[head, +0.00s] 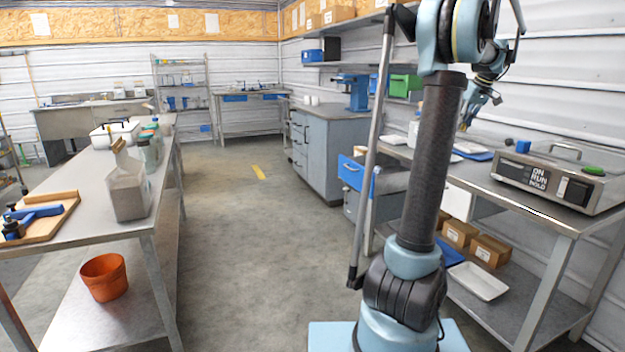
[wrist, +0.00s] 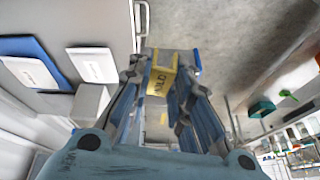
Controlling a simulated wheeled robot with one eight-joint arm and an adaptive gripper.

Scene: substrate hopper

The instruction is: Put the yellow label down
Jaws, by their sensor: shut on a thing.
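My gripper (wrist: 163,66) is shut on the yellow label (wrist: 161,82), which shows between the fingertips in the wrist view with dark lettering on it. I cannot tell the label's height above the bench.
A grey machine (head: 555,180) with a dark "ON RUN HOLD" panel stands on the near right bench. A blue tray (head: 481,155) and white plates (wrist: 92,65) lie on the bench. An open blue drawer (head: 355,174) juts out beside it. The middle floor is clear.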

